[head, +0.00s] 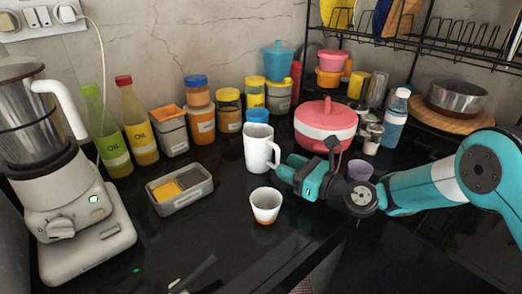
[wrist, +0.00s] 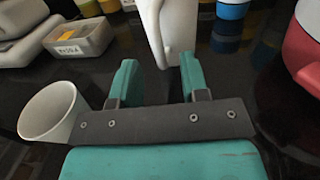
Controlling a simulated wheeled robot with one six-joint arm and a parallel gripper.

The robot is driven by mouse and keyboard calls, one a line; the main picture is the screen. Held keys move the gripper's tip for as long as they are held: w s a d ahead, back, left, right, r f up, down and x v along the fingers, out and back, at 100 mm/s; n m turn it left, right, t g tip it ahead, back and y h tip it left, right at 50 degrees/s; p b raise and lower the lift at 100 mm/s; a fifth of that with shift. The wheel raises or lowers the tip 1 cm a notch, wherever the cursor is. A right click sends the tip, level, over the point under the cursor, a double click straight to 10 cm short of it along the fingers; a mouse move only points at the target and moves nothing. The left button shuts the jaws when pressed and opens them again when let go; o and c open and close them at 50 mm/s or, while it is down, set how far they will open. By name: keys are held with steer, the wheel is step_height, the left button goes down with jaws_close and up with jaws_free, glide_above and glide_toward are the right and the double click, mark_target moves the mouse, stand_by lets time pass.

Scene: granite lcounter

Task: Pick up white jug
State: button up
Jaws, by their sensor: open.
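The white jug (head: 257,148) stands upright on the dark counter near the middle of the head view, its handle on the right side. In the wrist view the jug (wrist: 178,25) is straight ahead, just beyond the fingertips, with its top cut off by the frame. My gripper (head: 284,172) is at the jug's lower right in the head view. In the wrist view my gripper (wrist: 158,72) is open, with its two teal fingers apart and nothing between them. I cannot tell whether a fingertip touches the handle.
A white cup (head: 265,205) stands close by in front of the jug; it also shows left of my gripper in the wrist view (wrist: 48,110). A red pot (head: 325,128) is right of the jug. A grey container (head: 185,202), bottles and jars stand left and behind. The front counter is mostly clear.

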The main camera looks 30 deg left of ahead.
mark_target(277, 161)
steer(key=shift+w+a, duration=0.2)
steer(key=shift+a, duration=0.8)
steer(key=shift+w+a, duration=0.2)
steer(key=shift+a, duration=0.75)
jaws_close()
